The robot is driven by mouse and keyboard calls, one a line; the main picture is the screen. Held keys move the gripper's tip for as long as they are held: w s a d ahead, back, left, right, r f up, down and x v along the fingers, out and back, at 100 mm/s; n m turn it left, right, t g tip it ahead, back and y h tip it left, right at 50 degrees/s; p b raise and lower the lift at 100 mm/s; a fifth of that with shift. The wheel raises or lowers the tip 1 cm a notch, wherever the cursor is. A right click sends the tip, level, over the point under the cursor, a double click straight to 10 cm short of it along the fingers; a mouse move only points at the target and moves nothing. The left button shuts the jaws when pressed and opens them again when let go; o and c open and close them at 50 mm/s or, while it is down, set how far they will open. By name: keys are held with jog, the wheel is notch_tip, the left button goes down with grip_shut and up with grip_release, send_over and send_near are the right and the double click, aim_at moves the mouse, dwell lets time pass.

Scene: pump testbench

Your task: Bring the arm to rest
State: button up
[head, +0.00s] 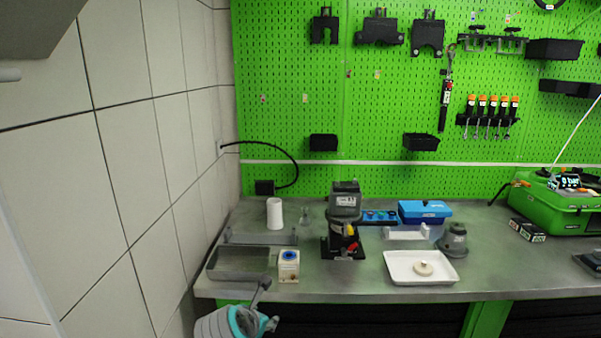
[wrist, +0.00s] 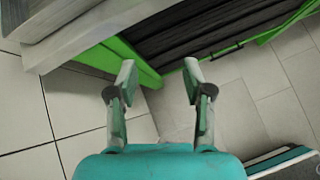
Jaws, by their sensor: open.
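My gripper (wrist: 158,78) is open and empty in the wrist view, its two fingers well apart. It points toward the tiled floor and the green-framed front of the bench. In the head view my gripper (head: 268,303) shows at the lower left, in front of the bench's front edge and near the beige box with a blue top. Part of my arm shows there in grey and teal.
The steel bench (head: 360,283) runs along a green pegboard wall. A grey tray (head: 238,275), a small box (head: 289,266), a dark pump unit (head: 344,215), a white tray (head: 420,279) and a green case (head: 565,212) stand on it. A tiled wall (head: 120,130) is at left.

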jog(key=s+d+f+m+t+y, duration=0.1)
jog(key=s+d+f+m, duration=0.3)
jog(key=s+d+f, duration=0.45)
jog(key=s+d+f+m+y, duration=0.1)
jog(key=s+d+f+m, duration=0.4)
jog(key=f, duration=0.6)
jog(key=s+d+f+m+t+y, duration=0.1)
jog(key=s+d+m, duration=0.25)
jog(key=s, duration=0.45)
jog(key=s+d+f+m, duration=0.25)
jog(key=s+d, duration=0.25)
jog(key=s, duration=0.4)
jog(key=s+d+r+m+t, duration=0.1)
jog(key=s+d+r+m, duration=0.2)
jog(key=s+r+m, duration=0.5)
jog(key=s+d+r+m+t, duration=0.2)
jog(key=s+r+m, duration=0.5)
jog(key=s, duration=0.8)
notch_tip(320, 180, up, 2)
jog(key=shift+s+d+r+m+h, duration=0.1)
jog(key=shift+s+d+m+h, duration=0.2)
jog(key=shift+d+m+h, duration=0.15)
